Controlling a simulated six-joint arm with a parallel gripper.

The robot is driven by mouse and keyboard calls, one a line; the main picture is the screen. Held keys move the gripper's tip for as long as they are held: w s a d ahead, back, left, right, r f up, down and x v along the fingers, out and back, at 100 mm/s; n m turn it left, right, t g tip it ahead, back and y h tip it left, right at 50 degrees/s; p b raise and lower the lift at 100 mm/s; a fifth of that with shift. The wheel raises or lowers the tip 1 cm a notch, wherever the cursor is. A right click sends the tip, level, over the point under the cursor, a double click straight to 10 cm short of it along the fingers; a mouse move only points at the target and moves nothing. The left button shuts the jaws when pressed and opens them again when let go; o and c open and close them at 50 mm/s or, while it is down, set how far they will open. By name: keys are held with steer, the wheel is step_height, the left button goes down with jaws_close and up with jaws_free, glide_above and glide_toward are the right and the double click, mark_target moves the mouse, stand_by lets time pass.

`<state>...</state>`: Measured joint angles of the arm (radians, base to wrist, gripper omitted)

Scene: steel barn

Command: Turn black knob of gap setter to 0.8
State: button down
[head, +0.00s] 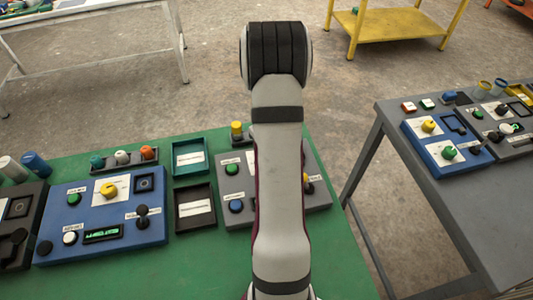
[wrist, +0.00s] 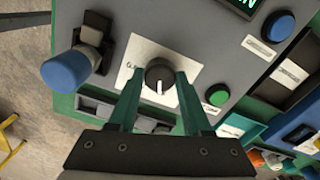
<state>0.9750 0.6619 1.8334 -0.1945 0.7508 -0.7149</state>
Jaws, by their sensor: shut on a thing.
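In the wrist view, the black knob (wrist: 158,68) sits on a white scale plate (wrist: 195,66) on a grey panel (wrist: 165,22), which I take to be the gap setter. The knob's white pointer line points down the picture, toward my gripper's base. Part of a printed scale mark shows left of the knob, but I cannot read it fully. My gripper (wrist: 158,78) has its two green fingers on either side of the knob and is shut on it. In the head view, my arm covers the knob and much of the grey panel (head: 262,202).
Beside the knob in the wrist view are a blue-capped lever (wrist: 66,70), a green button (wrist: 217,95) and a blue button (wrist: 278,26). In the head view, a blue panel (head: 75,205) and small trays (head: 195,222) lie left on the green table. A grey table (head: 465,215) stands right.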

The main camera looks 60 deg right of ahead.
stand_by(0.4)
steer(key=shift+c, duration=1.7)
jaws_free()
step_height(320, 180, up, 16)
steer(key=shift+a+f, duration=0.1)
